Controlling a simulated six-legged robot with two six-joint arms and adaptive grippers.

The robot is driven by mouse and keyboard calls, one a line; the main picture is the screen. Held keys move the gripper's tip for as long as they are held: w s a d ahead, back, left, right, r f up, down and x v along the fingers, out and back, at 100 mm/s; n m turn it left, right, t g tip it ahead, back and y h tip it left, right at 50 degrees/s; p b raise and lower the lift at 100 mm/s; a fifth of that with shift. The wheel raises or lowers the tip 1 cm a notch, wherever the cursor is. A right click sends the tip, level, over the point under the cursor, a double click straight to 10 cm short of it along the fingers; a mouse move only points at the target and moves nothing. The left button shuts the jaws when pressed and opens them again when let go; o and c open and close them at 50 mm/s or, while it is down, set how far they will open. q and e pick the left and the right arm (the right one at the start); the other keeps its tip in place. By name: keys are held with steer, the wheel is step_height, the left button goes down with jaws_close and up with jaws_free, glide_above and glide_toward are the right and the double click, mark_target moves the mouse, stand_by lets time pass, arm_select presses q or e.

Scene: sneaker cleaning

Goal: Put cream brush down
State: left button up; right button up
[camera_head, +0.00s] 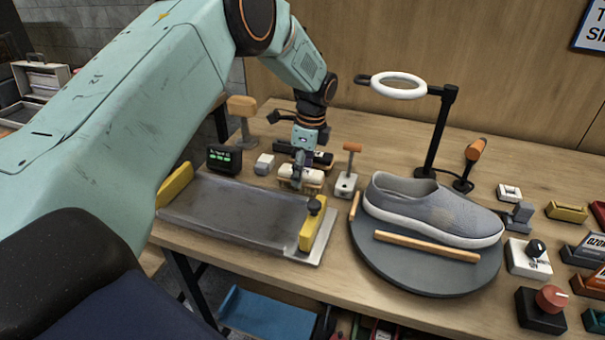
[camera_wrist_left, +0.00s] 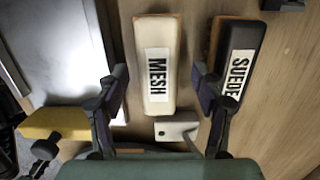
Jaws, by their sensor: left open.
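The cream brush (camera_head: 304,184), labelled MESH, lies behind the metal tray in the head view. It also shows in the left wrist view (camera_wrist_left: 157,35), where it looks to lie on the wooden table. My left gripper (camera_head: 300,165) points down over the brush. In the left wrist view my left gripper (camera_wrist_left: 157,88) is open, with one finger on each side of the brush and gaps between. The gripper hides part of the brush in the head view. My right gripper is out of view.
A dark brush (camera_wrist_left: 243,55) labelled SUEDE lies just right of the cream one. The metal tray (camera_head: 230,205) with yellow end blocks is in front. A grey sneaker (camera_head: 425,205) sits on a round dark turntable (camera_head: 425,275) at right. A ring lamp (camera_head: 398,87) stands behind.

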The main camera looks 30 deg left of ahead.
mark_target(307, 171)
arm_select(q)
steer(key=r, duration=0.4)
steer(key=d+r, duration=0.1)
steer(key=r, duration=0.1)
steer(key=shift+w+r, duration=0.15)
steer(key=shift+w, duration=0.1)
steer(key=shift+w+r, duration=0.2)
steer(key=shift+r, duration=0.05)
steer(key=shift+s+r, duration=0.1)
steer(key=shift+s, duration=0.05)
